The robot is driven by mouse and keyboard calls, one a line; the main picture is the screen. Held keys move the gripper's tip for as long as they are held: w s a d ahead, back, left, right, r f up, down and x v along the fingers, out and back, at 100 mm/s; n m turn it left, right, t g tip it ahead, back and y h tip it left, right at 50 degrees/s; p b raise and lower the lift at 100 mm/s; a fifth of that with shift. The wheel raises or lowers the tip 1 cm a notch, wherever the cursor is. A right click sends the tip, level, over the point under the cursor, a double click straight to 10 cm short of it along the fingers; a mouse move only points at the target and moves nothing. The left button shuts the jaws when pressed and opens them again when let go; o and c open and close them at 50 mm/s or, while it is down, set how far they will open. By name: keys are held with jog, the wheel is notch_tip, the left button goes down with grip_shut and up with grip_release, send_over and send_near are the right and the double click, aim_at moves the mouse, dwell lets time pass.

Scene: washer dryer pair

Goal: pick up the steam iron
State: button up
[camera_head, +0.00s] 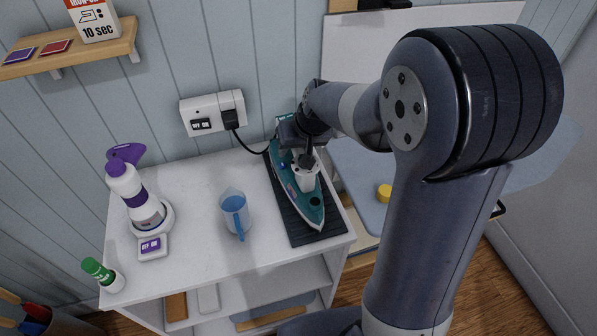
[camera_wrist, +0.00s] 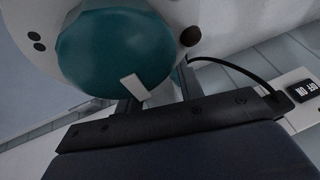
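The steam iron (camera_head: 301,183) is teal and white and lies on a dark ridged mat (camera_head: 318,236) at the right end of the white cabinet top. My gripper (camera_head: 303,140) is over the iron's rear part, and the wrist hides much of that part. In the wrist view, the iron's rounded teal part (camera_wrist: 105,45) and white body fill the upper middle, close in front of my gripper (camera_wrist: 158,95). The two fingers stand apart with teal surface showing between them. I cannot tell whether they press on the iron.
A black cord runs to a wall socket (camera_head: 212,112). An ironing board (camera_head: 362,185) with a yellow round object (camera_head: 384,193) is on the right.

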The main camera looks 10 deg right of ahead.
jog(key=shift+c, duration=0.5)
grip_shut()
jog(key=shift+r, duration=0.1)
jog(key=shift+w, duration=0.1)
